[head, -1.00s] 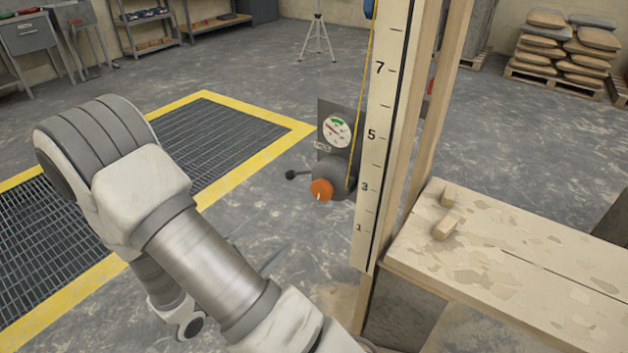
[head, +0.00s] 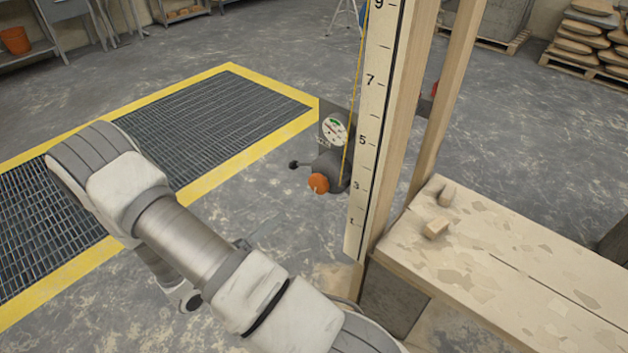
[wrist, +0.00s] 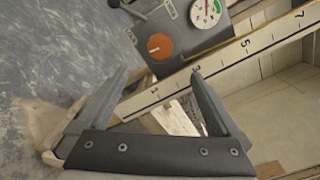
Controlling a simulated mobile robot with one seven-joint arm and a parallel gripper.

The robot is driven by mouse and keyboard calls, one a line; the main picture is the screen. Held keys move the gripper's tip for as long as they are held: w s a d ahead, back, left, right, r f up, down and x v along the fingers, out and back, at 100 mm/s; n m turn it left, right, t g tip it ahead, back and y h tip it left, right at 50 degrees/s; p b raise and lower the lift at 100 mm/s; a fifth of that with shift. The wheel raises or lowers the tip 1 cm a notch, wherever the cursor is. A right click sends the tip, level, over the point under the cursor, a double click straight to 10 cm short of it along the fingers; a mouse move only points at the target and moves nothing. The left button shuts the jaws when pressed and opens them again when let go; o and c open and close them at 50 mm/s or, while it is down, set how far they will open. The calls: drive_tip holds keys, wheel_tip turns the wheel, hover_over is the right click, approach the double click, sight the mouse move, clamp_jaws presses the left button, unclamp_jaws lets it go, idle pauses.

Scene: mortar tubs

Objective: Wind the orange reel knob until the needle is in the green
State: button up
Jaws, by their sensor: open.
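The orange reel knob (head: 318,183) sits on the front of a dark grey reel (head: 330,168) low beside the numbered board. A round white gauge (head: 334,130) with a green sector is mounted above it; its needle is too small to read surely. In the wrist view the knob (wrist: 160,46) shows a pale mark on its face, and the gauge (wrist: 205,11) is cut by the top edge. My gripper (wrist: 157,74) is open and empty, with the knob beyond its fingertips and apart from them. In the head view my gripper is mostly hidden by my arm.
The numbered board (head: 374,120) with a yellow cord stands right beside the reel. A black-ended lever (head: 294,165) sticks out left of the reel. A wooden bench (head: 500,260) with two small blocks is at the right.

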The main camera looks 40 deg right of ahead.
sight(316, 186)
drive_tip(key=d, duration=0.5)
drive_tip(key=w+d+b, duration=0.1)
drive_tip(key=d, duration=1.1)
drive_tip(key=shift+w+d+b, duration=0.15)
drive_tip(key=shift+w+b, duration=0.1)
drive_tip(key=shift+b, duration=0.15)
drive_tip(key=c, duration=1.3)
